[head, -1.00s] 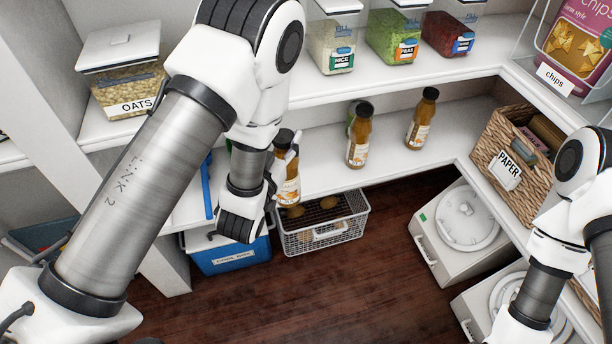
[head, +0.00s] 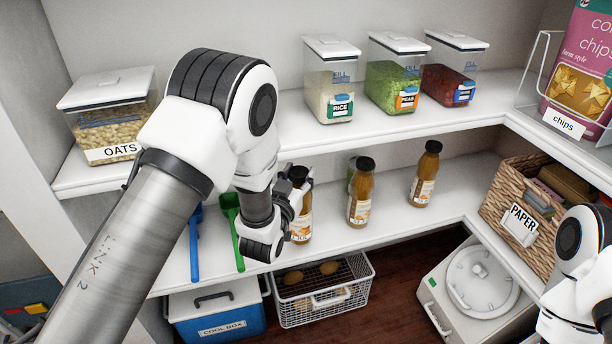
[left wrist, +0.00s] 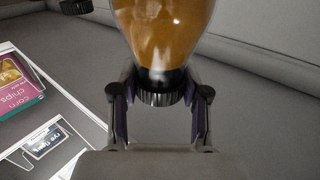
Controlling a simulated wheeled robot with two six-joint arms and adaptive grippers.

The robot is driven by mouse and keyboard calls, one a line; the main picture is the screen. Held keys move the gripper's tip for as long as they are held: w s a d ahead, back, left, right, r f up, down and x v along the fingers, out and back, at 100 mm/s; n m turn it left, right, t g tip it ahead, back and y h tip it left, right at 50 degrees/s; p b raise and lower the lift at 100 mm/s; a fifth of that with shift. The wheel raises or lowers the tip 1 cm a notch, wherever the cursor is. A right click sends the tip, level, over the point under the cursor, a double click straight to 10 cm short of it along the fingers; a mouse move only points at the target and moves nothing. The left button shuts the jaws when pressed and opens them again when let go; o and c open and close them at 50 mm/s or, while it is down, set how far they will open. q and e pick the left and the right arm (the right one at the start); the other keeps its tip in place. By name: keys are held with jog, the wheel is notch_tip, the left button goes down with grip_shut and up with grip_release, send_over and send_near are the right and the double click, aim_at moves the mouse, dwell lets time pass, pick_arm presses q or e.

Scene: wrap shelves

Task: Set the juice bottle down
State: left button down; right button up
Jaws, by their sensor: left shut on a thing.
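The juice bottle (head: 301,215), amber with a dark cap and a pale label, stands roughly upright at the front of the middle shelf (head: 390,212). I cannot tell whether its base touches the shelf. My left gripper (head: 299,182) is shut on it near the cap. In the left wrist view the bottle (left wrist: 165,35) shows with its dark cap between the fingers (left wrist: 159,98). My right arm shows at the lower right of the head view; its gripper is out of the picture.
Two similar bottles (head: 361,195) (head: 425,176) stand to the right on the same shelf, with a green-sided item (head: 351,170) behind one. Blue (head: 195,245) and green (head: 233,225) scoops lie left. A paper basket (head: 520,212) is right. Shelf between the bottles is clear.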

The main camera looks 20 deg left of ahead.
pick_arm(q)
jog(key=shift+w+f+b, duration=0.3)
jog(key=shift+w+f, duration=0.3)
jog(key=shift+w, duration=0.35)
jog(key=shift+w+f+b, duration=0.25)
jog(key=shift+w+f, duration=0.35)
jog(key=shift+w, duration=0.3)
jog(key=shift+w+f+b, duration=0.3)
jog(key=shift+w+f, duration=0.3)
jog(key=shift+w, duration=0.35)
jog(key=c, duration=0.6)
grip_release()
jog(key=shift+r, duration=0.1)
